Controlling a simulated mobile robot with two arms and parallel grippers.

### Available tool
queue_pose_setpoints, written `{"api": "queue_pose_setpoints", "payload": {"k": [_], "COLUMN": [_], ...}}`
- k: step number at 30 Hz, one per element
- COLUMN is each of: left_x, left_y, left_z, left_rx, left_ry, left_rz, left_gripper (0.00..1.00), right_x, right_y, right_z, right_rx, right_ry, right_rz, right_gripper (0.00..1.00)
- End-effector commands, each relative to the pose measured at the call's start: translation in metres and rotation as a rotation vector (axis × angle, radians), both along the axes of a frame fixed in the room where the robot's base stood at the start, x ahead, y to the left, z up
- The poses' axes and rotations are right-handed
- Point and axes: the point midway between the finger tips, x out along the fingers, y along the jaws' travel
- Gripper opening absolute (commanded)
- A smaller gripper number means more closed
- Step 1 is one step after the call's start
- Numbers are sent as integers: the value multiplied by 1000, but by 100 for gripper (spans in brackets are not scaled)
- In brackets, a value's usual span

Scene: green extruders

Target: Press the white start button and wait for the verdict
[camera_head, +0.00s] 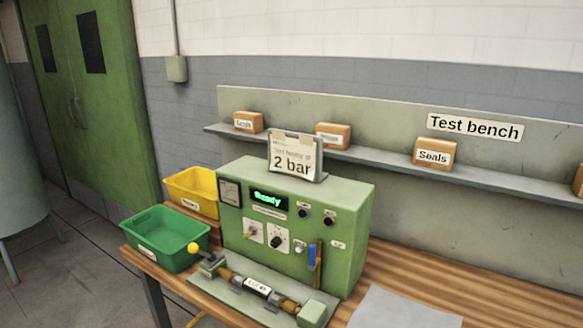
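The green test machine (345,235) stands on the wooden bench. Its small display (269,199) shows green text that reads "Ready". A small white button (298,249) sits on the front panel, left of a blue handle (312,256). A black knob (278,241) and a pale dial (252,232) are further left. Two dark round parts (303,212) are higher up. A tubular part with a white label (257,287) lies in the fixture in front of the machine. A lever with a yellow ball (193,248) is at the fixture's left end. Neither gripper is in view.
A green bin (165,238) and a yellow bin (193,190) stand left of the machine. A "2 bar" sign (294,158) stands on top. Small labelled boxes, one reading "Seals" (434,153), sit on the shelf behind. A grey sheet (405,309) lies at the bench's front right.

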Motion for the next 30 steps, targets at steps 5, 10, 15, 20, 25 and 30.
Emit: {"api": "queue_pose_setpoints", "payload": {"k": [5, 10, 15, 20, 25, 30], "left_x": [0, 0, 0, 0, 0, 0], "left_y": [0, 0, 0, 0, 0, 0], "left_z": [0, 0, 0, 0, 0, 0], "left_rx": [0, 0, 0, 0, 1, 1], "left_ry": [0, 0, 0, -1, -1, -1], "left_rz": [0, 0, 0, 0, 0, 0], "left_gripper": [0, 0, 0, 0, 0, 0], "right_x": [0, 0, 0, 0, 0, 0], "right_y": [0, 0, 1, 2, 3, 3], "right_z": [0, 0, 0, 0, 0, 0], "right_rx": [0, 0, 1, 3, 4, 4], "right_ry": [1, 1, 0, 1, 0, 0], "right_rz": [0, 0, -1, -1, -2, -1], "right_gripper": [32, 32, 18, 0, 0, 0]}}
